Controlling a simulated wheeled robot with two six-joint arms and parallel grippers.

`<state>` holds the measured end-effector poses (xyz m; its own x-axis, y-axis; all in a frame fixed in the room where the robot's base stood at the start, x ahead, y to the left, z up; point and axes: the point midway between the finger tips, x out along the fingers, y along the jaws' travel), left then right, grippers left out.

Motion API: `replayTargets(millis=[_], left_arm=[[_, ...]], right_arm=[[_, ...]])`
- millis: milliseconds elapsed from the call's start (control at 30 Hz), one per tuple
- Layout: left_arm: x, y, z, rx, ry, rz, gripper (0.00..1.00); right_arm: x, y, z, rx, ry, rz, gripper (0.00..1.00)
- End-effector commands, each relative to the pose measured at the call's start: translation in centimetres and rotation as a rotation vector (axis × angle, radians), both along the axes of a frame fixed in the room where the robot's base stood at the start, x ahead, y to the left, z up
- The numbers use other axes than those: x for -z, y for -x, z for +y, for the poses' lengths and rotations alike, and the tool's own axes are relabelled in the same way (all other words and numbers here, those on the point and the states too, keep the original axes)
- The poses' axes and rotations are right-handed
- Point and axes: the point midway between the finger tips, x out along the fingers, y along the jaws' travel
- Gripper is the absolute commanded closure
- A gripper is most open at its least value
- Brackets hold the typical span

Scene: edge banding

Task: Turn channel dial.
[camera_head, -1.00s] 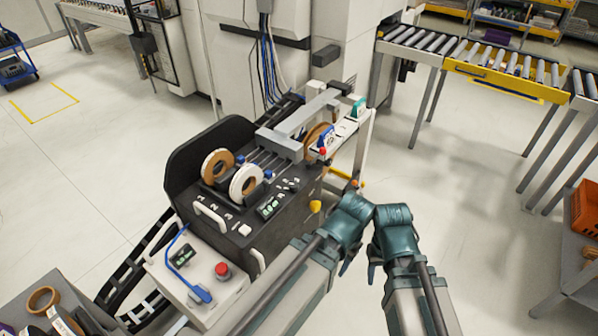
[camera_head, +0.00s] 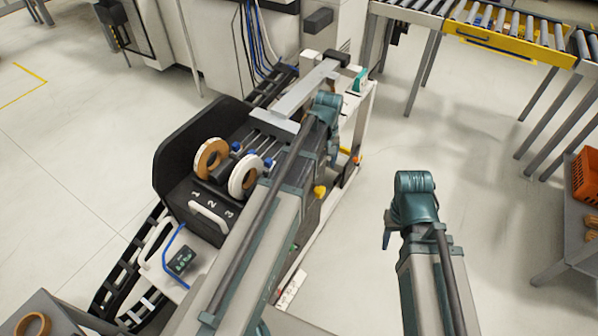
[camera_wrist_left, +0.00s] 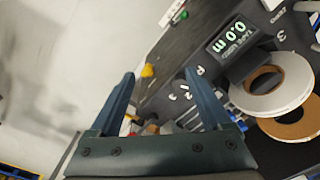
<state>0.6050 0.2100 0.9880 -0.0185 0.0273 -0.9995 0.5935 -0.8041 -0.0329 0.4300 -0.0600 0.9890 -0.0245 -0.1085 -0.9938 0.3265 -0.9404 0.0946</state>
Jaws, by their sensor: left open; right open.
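In the left wrist view, the dark panel carries small white markings, including numerals (camera_wrist_left: 180,92), beside my right-hand finger. They may belong to the channel dial, but its knob is hard to make out and may be partly behind that finger. A lit display (camera_wrist_left: 232,40) reading 0.0 m lies further right. My left gripper (camera_wrist_left: 160,76) is open and empty above the panel's edge. In the head view, my left gripper (camera_head: 332,145) is over the machine's right side, and its arm covers much of the panel. My right gripper (camera_head: 387,238) is open, right of the machine, over the floor.
A yellow knob (camera_head: 320,191) sticks out at the machine's side and shows between my fingers in the wrist view (camera_wrist_left: 147,71). A brown roll (camera_head: 208,158) and a white roll (camera_head: 243,175) stand on top. A conveyor (camera_head: 500,40) is behind right.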

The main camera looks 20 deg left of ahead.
Motion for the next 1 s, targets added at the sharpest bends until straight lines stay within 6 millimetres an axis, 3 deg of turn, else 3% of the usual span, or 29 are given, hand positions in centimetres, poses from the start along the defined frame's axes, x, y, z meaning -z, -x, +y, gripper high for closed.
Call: replayTargets(millis=[33,100,200,300,667,1000], left_arm=[[0.3,-2.2,2.6,-0.099,0.006,-0.006,0.18],[0.4,-3.6,5.4,-0.215,0.013,-0.012,0.18],[0.5,-4.7,8.1,-0.330,0.019,-0.019,0.18],[0.5,-5.1,9.5,-0.390,0.022,-0.023,0.18],[1.2,-5.1,9.8,-0.406,0.023,-0.024,0.18],[4.9,-5.1,9.7,-0.404,0.023,-0.024,0.18]], right_arm=[[0.3,0.0,0.0,0.000,0.000,0.000,0.50],[0.4,0.0,0.0,0.000,0.000,0.000,0.50],[0.5,0.0,0.0,0.000,0.000,0.000,0.50],[0.5,0.0,0.0,0.000,0.000,0.000,0.50],[1.2,0.0,0.0,0.000,0.000,0.000,0.50],[4.9,0.0,0.0,0.001,0.000,0.000,0.50]])
